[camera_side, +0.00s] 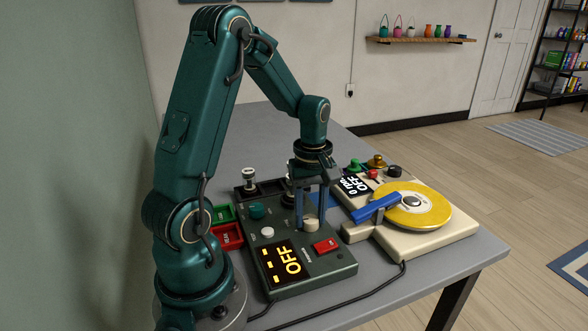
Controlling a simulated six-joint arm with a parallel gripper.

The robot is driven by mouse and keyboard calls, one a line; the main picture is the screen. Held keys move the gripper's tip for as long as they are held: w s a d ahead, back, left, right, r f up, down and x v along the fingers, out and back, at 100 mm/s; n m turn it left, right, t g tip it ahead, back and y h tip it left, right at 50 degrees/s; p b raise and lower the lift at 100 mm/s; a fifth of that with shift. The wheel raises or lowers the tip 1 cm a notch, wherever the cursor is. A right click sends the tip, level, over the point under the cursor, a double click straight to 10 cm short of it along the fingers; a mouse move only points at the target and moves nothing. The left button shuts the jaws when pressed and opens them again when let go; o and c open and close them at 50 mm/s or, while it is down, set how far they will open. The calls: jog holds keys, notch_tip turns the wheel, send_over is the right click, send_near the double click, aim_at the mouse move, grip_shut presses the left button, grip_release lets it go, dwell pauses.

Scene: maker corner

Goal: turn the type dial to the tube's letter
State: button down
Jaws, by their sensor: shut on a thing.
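A tube (249,179) with a pale top stands at the back left of the tester. Another dark and pale tube-like thing is partly hidden behind my gripper. No letter on either is readable.
The panel also has a teal knob (257,211), a white knob (267,232) and a red button (326,246). Green (223,213) and red (229,236) bins stand left. A cream turntable (440,240) with a yellow disc and blue arm stands close on the right.

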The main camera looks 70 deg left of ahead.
aim_at(310, 218)
jog(key=m, duration=0.5)
jog(key=shift+m, duration=2.5)
jog(key=shift+c, duration=2.1)
grip_release()
jog(key=shift+r, duration=2.55)
